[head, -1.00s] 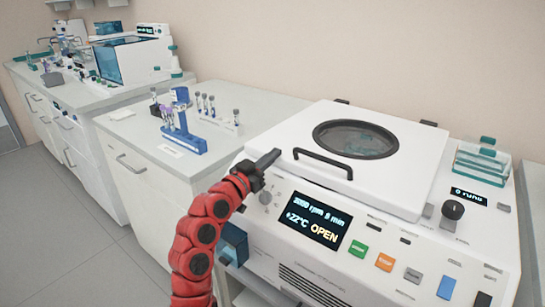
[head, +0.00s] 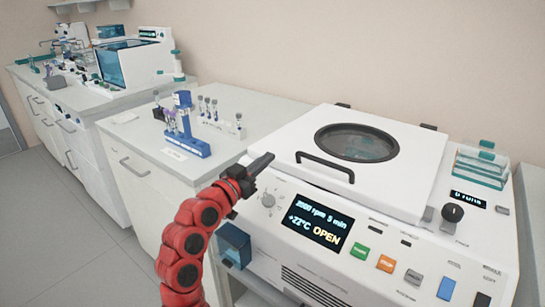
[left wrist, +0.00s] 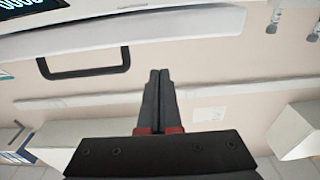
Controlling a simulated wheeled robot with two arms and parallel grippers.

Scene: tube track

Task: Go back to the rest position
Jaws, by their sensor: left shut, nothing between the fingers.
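My left gripper (head: 262,163) is at the front left corner of the centrifuge (head: 290,180) in the head view, on its red arm. Its fingers are shut together with nothing between them, as the left wrist view (left wrist: 158,75) also shows. The centrifuge lid (head: 300,135) is down, with a round window and a dark handle (head: 325,166). The handle also shows in the left wrist view (left wrist: 84,73), apart from the fingers. The display (head: 317,222) reads OPEN. My right gripper is out of view.
A blue tube rack (head: 188,146) and a white rack with several tubes (head: 222,126) stand on the counter (head: 130,135) left of the centrifuge. A teal-lidded box (head: 482,165) sits at the right. A further bench (head: 75,105) with equipment is at the back left. Floor at the left is clear.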

